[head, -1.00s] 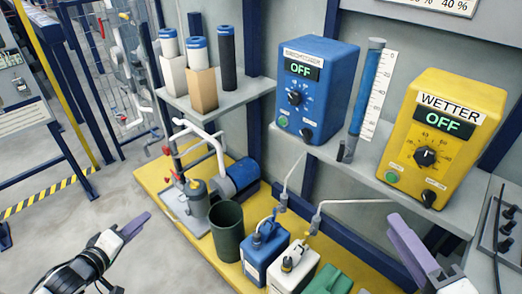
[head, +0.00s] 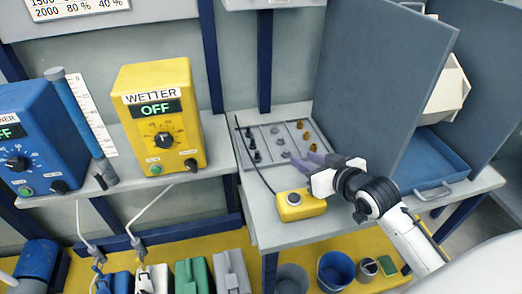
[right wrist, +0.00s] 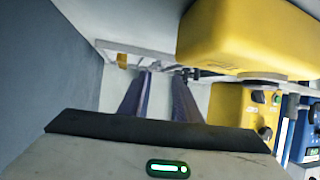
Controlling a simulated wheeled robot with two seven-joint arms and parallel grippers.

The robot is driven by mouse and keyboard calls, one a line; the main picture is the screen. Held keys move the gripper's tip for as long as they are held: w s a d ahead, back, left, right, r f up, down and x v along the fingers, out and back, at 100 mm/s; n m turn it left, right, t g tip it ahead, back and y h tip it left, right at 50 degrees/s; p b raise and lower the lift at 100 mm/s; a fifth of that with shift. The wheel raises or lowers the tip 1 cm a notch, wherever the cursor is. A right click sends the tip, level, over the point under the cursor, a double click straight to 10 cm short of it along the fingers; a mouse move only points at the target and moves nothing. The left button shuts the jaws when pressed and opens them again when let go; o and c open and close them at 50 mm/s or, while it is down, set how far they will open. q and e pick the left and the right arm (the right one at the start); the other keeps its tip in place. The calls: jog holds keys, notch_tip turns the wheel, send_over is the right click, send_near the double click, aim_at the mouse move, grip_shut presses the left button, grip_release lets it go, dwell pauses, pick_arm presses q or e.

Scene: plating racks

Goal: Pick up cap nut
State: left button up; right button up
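A grey sectioned tray (head: 263,153) lies on the bench in the head view. It holds small dark parts (head: 251,143) at left, grey parts (head: 280,141) in the middle and brass-coloured parts (head: 303,124) at right. They are too small to tell which is a cap nut. My right gripper (head: 298,162) is above the tray's front right part, its purple fingers pointing left and hiding some of it. In the right wrist view its fingers (right wrist: 163,76) are apart with nothing visible between them. My left gripper is not in view.
A yellow button box (head: 300,206) with a cable stands just in front of the tray; it looms close in the right wrist view (right wrist: 245,40). A tall grey-blue panel (head: 375,75) rises right of the tray. A blue tray (head: 432,165) lies beyond it. The yellow WETTER box (head: 160,115) stands left.

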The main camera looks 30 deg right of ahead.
aim_at(287, 151)
jog(key=x, duration=0.8)
jog(key=shift+w+a+b, duration=0.2)
jog(key=shift+w+b, duration=0.1)
jog(key=shift+w, duration=0.05)
grip_shut()
